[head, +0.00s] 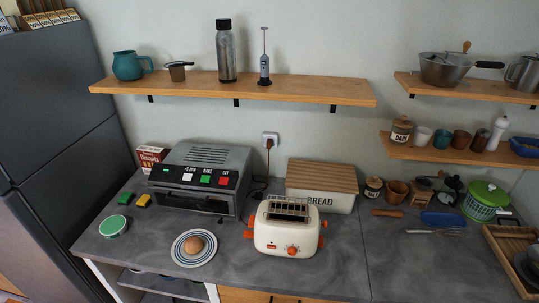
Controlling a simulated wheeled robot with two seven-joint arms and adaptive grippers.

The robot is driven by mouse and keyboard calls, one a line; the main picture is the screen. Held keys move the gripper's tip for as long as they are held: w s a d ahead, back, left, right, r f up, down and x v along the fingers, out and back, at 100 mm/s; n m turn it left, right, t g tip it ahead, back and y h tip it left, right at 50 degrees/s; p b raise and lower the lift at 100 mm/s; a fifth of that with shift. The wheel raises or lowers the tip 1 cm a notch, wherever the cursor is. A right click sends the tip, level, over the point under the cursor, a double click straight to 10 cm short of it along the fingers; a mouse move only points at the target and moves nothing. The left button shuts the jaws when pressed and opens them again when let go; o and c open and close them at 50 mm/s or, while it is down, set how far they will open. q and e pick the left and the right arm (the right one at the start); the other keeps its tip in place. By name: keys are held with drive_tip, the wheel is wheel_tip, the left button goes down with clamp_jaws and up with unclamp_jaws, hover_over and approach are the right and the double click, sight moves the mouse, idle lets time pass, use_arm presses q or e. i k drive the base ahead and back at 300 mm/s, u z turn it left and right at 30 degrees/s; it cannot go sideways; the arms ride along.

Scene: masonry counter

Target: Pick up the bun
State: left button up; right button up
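The bun (193,245) is small, round and brown. It sits on a striped blue and white plate (208,253) near the front edge of the counter, in the left half of the head view. Nothing covers the bun. Neither of my grippers shows in the head view.
A cream toaster (286,235) with orange parts stands right of the plate. A toaster oven (200,187) stands behind it. A green-lidded round tin (113,226) is to the left. A bread box (321,200) is behind the toaster. Bare counter (150,235) lies between tin and plate.

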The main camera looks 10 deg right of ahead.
sight(193, 245)
drive_tip(key=k, duration=1.3)
drive_tip(key=u, duration=0.7)
drive_tip(key=i, duration=1.35)
drive_tip(key=z, duration=0.1)
